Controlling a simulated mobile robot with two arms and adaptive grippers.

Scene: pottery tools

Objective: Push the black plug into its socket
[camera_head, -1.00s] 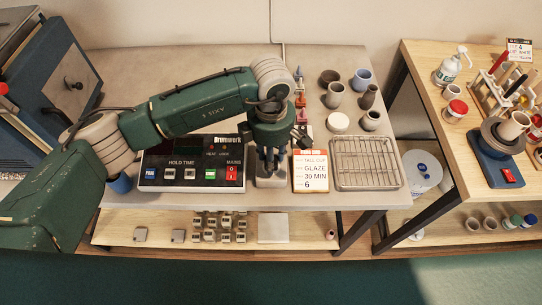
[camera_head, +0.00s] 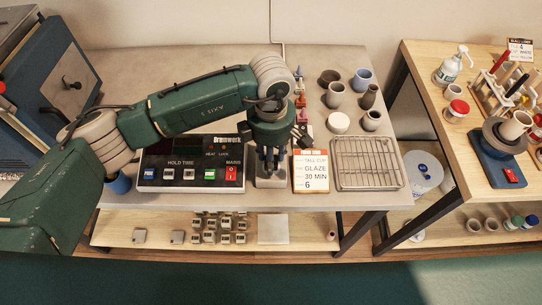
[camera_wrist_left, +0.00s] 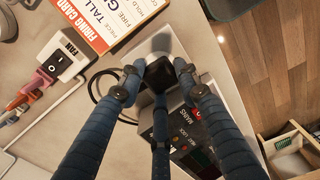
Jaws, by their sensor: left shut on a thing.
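My left gripper (camera_head: 270,168) points down over a grey block (camera_head: 271,182) beside the control box. In the left wrist view the fingers of this gripper (camera_wrist_left: 159,76) are closed in around a dark plug (camera_wrist_left: 160,72). A black cable (camera_wrist_left: 96,88) loops out to the left of the fingers there. The pale block (camera_wrist_left: 203,78) shows partly behind the fingers. The socket opening is hidden by the plug and fingers, so I cannot tell how deep the plug sits. My right gripper is not in view.
The control box (camera_head: 190,187) stands just left of the gripper. A firing card (camera_head: 310,172) and a wire rack (camera_head: 367,163) stand to the right. A fan switch (camera_wrist_left: 59,57) lies near in the wrist view. Several cups stand at the back right.

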